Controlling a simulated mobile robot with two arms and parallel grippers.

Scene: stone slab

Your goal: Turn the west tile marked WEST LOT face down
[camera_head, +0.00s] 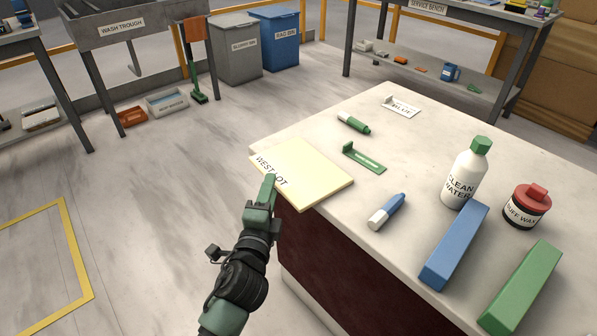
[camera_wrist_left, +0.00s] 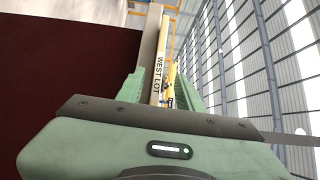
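The cream tile marked WEST LOT (camera_head: 308,174) lies flat on the pale stone slab (camera_head: 420,150), at its left corner and apparently jutting a little past the edge. Its lettering runs along the side facing my left gripper (camera_head: 269,182), whose hand covers some letters. In the left wrist view, the lettered tile edge (camera_wrist_left: 160,75) shows between the fingers of the left gripper (camera_wrist_left: 160,84). The fingers are apart, with a gap on at least one side of the tile; I cannot tell whether either touches it. My right gripper is not in view.
Floor left is open.

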